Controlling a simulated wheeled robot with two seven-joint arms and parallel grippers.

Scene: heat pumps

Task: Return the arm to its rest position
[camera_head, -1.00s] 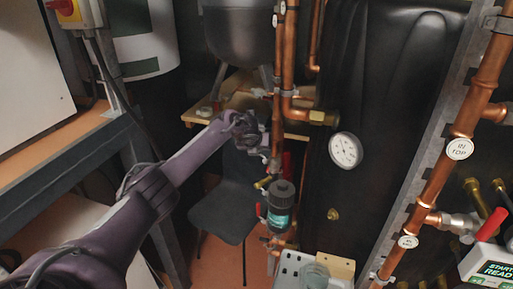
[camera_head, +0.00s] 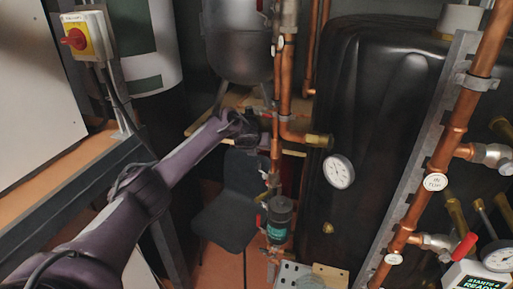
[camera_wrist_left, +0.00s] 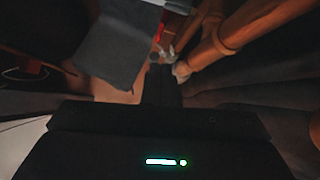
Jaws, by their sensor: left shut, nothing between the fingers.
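My left arm comes in from the lower left and reaches toward the copper pipes. My left gripper (camera_head: 252,132) is at its far end, small and dark, close to the vertical copper pipe (camera_head: 277,150) in the picture. I cannot tell whether it touches the pipe. In the left wrist view the gripper (camera_wrist_left: 162,82) is shut, with nothing seen between its fingers. Copper pipes (camera_wrist_left: 245,30) run close to its right there. My right gripper is not in view.
A dark chair (camera_head: 228,212) stands below the gripper. A large black tank (camera_head: 380,120) with a round gauge (camera_head: 339,171) fills the right. A metal frame beam (camera_head: 75,205) and a red switch (camera_head: 76,39) are at the left.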

